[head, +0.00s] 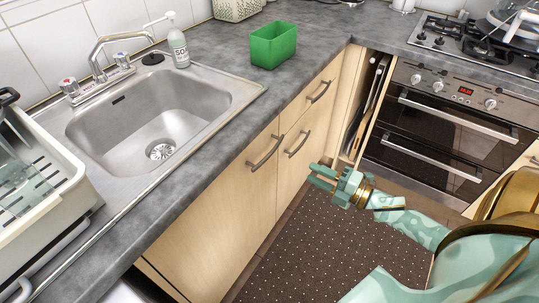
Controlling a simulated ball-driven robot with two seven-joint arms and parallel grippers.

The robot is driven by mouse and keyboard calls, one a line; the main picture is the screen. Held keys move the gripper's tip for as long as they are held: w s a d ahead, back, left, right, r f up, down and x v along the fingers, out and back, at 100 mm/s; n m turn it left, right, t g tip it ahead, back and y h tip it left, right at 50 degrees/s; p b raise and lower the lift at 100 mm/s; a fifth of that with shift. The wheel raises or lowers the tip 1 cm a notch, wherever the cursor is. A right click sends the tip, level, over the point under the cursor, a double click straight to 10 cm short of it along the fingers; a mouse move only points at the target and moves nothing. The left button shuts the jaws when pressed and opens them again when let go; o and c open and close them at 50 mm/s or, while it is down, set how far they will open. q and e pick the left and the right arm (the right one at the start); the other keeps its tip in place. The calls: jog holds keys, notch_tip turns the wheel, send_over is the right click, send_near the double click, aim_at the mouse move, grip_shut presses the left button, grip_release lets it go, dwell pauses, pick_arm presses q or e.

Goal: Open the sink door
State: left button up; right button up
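The sink door (225,210) is a light wood cabinet front below the sink (150,115), and it looks closed. Its grey bar handle (265,152) sits near the top right corner of the door. My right gripper (318,177) is to the right of the door and handle, over the floor mat, pointing left. Its fingers look apart with nothing between them, and it does not touch the handle. My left gripper is not in view.
Other cabinet fronts with handles (298,144) adjoin on the right. A tall open slot (368,105) and an oven (440,130) stand beyond. A green box (273,46) and soap bottle (179,46) stand on the counter. A dish rack (55,190) is left. The dark mat (320,250) is clear.

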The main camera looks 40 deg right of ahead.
aim_at(272, 154)
pick_arm(q)
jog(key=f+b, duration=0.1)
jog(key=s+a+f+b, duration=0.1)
jog(key=b, duration=0.1)
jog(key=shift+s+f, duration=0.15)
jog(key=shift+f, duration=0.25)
pick_arm(e)
jog(key=x, duration=1.5)
grip_shut()
